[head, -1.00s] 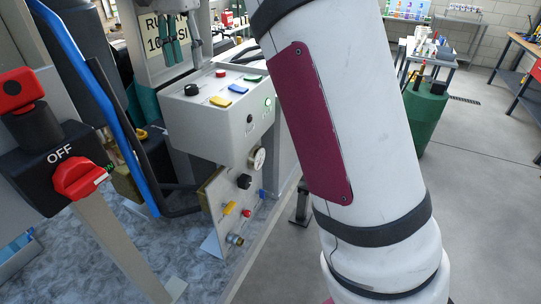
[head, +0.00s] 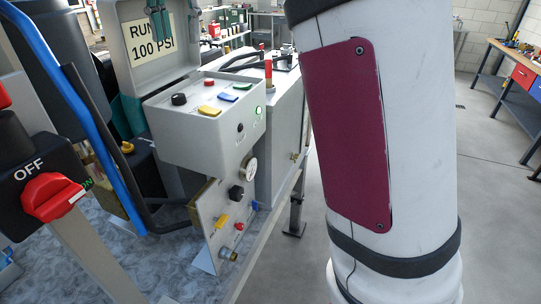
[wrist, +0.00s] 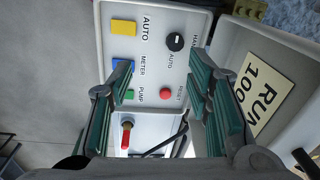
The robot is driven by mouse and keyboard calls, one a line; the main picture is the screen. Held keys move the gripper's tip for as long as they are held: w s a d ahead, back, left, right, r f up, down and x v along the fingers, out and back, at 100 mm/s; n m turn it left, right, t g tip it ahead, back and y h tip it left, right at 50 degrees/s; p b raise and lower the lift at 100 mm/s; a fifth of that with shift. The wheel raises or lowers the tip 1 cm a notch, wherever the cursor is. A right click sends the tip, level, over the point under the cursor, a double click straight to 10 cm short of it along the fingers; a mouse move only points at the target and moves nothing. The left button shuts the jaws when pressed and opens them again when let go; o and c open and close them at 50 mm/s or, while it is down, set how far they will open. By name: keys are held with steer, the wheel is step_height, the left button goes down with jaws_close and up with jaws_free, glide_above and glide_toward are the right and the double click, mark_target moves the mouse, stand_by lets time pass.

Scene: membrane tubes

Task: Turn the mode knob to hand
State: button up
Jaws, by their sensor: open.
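The mode knob is a round black knob on the sloped top of a light grey control box (head: 185,140). In the head view the knob (head: 179,99) sits at the box's left. In the wrist view the knob (wrist: 175,41) has a small white mark and HAND and AUTO labels beside it; which label it points to is unclear. My gripper (wrist: 160,82) is open and empty, its teal fingers apart over the panel, with the knob beyond the tips. In the head view my gripper (head: 160,20) shows at the top edge, above the box and apart from the knob.
The panel also carries a red reset button (wrist: 166,94) and yellow, blue and green buttons. The raised lid with a RUN 100 PSI label (head: 152,43) stands behind the box. A red OFF switch (head: 53,197) and blue pipe (head: 62,95) are at left.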

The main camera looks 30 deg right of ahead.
steer(key=s+f+n+t, duration=0.1)
steer(key=s+f+n, duration=0.2)
steer(key=s, duration=0.6)
steer(key=s+d+f+n+t, duration=0.1)
steer(key=s+f+n+t, duration=0.1)
steer(key=s+f, duration=0.4)
steer(key=s+f+n+t, duration=0.1)
steer(key=s+f+n, duration=0.3)
steer(key=s, duration=0.8)
steer(key=shift+d+f+n+t+p, duration=0.35)
steer(key=shift+f+t+p, duration=0.1)
steer(key=shift+f, duration=0.2)
steer(key=shift+s, duration=0.1)
steer(key=shift+s+f, duration=0.1)
steer(key=shift+f, duration=0.1)
